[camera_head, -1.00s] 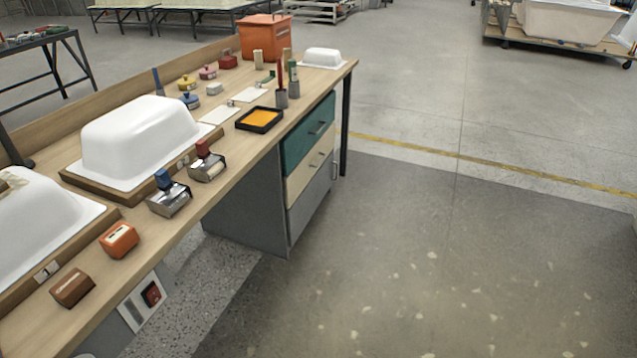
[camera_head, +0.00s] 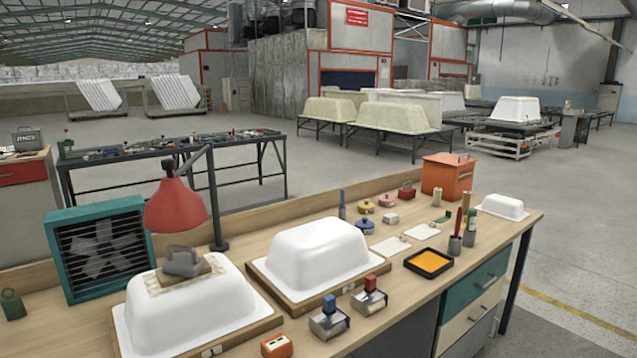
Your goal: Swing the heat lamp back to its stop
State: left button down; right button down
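The heat lamp has a red shade (camera_head: 175,206) on a dark jointed arm that rises from a post (camera_head: 215,215) at the back of the bench. The shade hangs above the left white tub shell (camera_head: 185,305), over a grey iron-like tool (camera_head: 184,262) resting on a pale patch on top of that shell. A gap shows between the shade and the shell. The lamp's stop cannot be made out. Neither of my grippers is in view.
A teal box fan (camera_head: 98,248) stands left of the lamp at the back. A second white shell (camera_head: 318,255) on a wooden board is to the right of the post. Orange bin (camera_head: 447,176), pots and a tray (camera_head: 429,263) fill the bench's right part. A dark table (camera_head: 170,160) stands behind.

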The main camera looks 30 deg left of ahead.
aim_at(174, 208)
jog(key=u, duration=1.65)
jog(key=i+j, duration=0.15)
jog(key=j, duration=0.15)
jog(key=i+j, duration=0.2)
jog(key=j, duration=0.1)
